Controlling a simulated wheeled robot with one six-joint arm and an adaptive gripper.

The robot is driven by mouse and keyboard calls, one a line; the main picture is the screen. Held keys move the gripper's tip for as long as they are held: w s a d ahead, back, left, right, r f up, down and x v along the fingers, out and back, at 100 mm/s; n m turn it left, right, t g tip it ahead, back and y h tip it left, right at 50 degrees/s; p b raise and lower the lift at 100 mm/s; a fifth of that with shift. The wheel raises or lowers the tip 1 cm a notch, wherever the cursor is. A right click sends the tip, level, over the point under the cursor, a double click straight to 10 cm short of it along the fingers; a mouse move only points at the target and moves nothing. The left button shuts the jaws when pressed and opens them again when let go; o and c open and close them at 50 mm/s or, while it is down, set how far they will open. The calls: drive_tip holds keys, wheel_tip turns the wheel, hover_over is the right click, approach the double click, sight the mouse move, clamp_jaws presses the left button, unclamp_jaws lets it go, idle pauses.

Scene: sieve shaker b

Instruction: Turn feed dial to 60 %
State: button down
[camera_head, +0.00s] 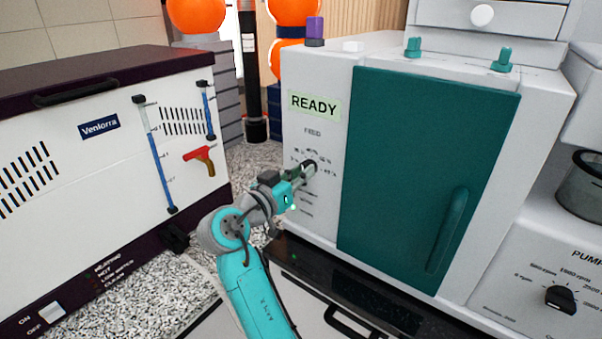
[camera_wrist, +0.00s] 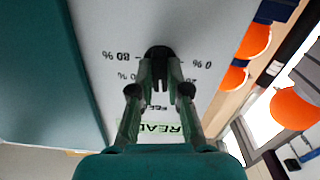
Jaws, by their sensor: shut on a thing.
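The feed dial is a black round knob (camera_wrist: 158,52) on the white machine panel, below the FEED lettering (camera_head: 312,132). The wrist view shows it upside down. My gripper (camera_wrist: 160,80) is shut on the dial, one finger on each side. In the head view my gripper (camera_head: 306,172) reaches the panel and covers most of the dial. The 80 % mark (camera_wrist: 123,57) and the 0 % mark (camera_wrist: 201,64) lie on either side of the knob. Other scale marks are partly hidden by the fingers. I cannot tell where the dial points.
A green READY display (camera_head: 314,106) sits above the dial. A large teal door (camera_head: 430,165) with a handle is to the right. A white Venlorra unit (camera_head: 105,150) with a red valve lever (camera_head: 200,155) stands at left. The speckled counter (camera_head: 260,158) shows between them.

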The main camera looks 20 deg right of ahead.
drive_tip(key=m, duration=1)
drive_tip(key=shift+d, duration=0.15)
drive_tip(key=shift+m, duration=0.4)
drive_tip(key=c, duration=1.1)
unclamp_jaws()
drive_tip(key=shift+w, duration=0.1)
drive_tip(key=shift+c, duration=0.2)
drive_tip(key=v, duration=1.2)
drive_tip(key=shift+f, duration=0.1)
